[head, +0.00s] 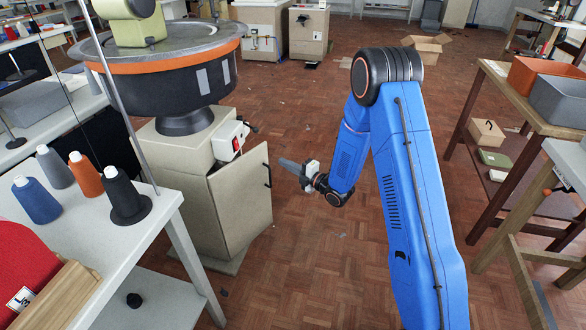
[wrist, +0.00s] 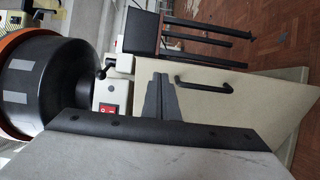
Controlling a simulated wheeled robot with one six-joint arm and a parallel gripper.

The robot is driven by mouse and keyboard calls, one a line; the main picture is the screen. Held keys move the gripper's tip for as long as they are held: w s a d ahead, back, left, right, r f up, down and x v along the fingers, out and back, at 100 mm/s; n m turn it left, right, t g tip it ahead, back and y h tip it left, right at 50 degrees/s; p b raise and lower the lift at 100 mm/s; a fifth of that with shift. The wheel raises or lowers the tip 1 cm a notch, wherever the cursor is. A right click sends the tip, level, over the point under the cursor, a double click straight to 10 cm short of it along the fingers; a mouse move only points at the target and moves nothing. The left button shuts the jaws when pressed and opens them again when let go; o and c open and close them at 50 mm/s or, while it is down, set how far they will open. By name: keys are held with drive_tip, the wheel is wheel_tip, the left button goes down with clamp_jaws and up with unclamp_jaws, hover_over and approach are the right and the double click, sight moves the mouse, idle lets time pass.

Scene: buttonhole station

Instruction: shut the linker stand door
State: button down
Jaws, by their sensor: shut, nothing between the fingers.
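The linker stand (head: 165,165) is a cream cabinet under a large round black and orange machine head. Its cream door (head: 238,205) stands open, swung out from the cabinet, with a black bar handle (head: 267,176) near its right edge. The door (wrist: 240,105) and handle (wrist: 205,87) also show in the wrist view. My gripper (head: 282,162) is shut and empty, just right of the handle in the head view, its fingers pointing left. In the wrist view, its fingertips (wrist: 158,76) lie across the door, left of the handle; I cannot tell whether they touch it.
A white switch box with a red switch (head: 236,144) sits on the stand above the door. A white table (head: 165,200) with thread cones is close at left. A wooden bench (head: 520,110) with bins is at right. Parquet floor (head: 310,245) is clear around the door's right side.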

sight(266, 153)
drive_tip(key=x, duration=0.7)
drive_tip(key=shift+a, duration=0.15)
drive_tip(key=w+a+n+g+y, duration=0.3)
drive_tip(key=w+a+n+g, duration=0.1)
drive_tip(key=w+a, duration=0.4)
drive_tip(key=shift+w+a+g+y, duration=0.3)
drive_tip(key=shift+a+g, duration=0.3)
drive_tip(key=shift+a, duration=0.25)
drive_tip(key=shift+a+r, duration=0.1)
drive_tip(key=shift+r, duration=0.1)
